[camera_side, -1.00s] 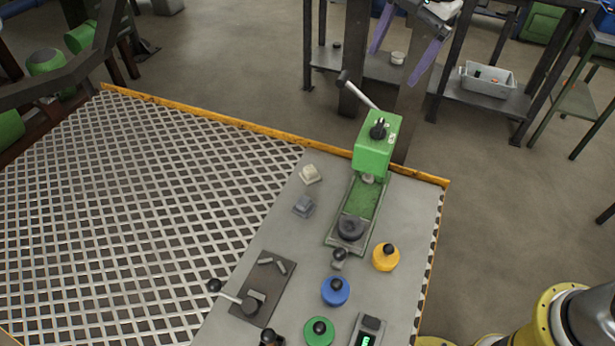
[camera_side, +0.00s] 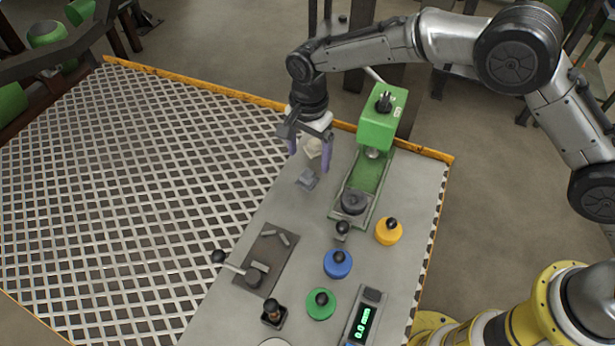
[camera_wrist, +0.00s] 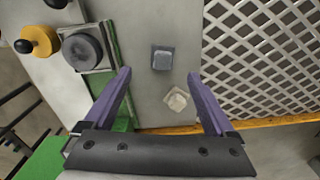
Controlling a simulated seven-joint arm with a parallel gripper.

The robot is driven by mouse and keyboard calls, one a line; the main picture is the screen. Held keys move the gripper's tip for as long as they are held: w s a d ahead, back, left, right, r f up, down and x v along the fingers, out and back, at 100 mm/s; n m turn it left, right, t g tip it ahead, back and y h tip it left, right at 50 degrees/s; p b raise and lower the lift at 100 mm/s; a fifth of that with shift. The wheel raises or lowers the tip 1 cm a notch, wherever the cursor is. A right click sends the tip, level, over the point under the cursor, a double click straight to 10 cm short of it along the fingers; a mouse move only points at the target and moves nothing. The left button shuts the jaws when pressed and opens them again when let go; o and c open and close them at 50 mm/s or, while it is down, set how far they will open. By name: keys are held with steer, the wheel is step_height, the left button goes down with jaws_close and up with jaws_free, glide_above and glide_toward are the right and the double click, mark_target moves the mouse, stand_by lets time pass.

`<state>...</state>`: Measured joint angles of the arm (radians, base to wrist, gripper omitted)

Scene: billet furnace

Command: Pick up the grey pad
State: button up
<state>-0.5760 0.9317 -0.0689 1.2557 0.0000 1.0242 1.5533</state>
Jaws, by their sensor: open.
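The grey pad (camera_side: 307,180) is a small blue-grey block on the grey table top, left of the green press. It also shows in the wrist view (camera_wrist: 162,58), ahead of my fingertips and between their lines. My gripper (camera_side: 309,157) is open, with two purple fingers pointing down above the table near the pad. Nothing is between the fingertips. In the wrist view my gripper (camera_wrist: 159,73) has its fingers spread wide, one on either side of the pad's column. A cream pad (camera_wrist: 176,100) lies closer to the palm, near the right finger; in the side view it is partly behind my gripper.
The green press (camera_side: 378,135) with its dark round die stands right of my gripper. Yellow (camera_side: 388,232), blue (camera_side: 338,264) and green (camera_side: 320,304) knobbed discs sit in front. A dark plate (camera_side: 265,262) with a lever lies front left. White lattice (camera_side: 130,190) borders the table.

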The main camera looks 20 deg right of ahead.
mark_target(307, 173)
steer(key=shift+w+f, duration=0.15)
steer(key=shift+f, duration=1.8)
steer(key=shift+w+f, duration=0.1)
steer(key=shift+f, duration=1.8)
jaws_close()
steer(key=shift+r, duration=0.1)
steer(key=shift+r, duration=0.45)
step_height(307, 173, up, 2)
steer(key=shift+r, duration=0.25)
steer(key=s+d+r, duration=0.7)
steer(key=s+r, duration=0.2)
steer(key=s, duration=0.2)
steer(key=shift+s+d+r, duration=0.2)
steer(key=shift+s+d, duration=0.05)
steer(key=shift+s, duration=0.15)
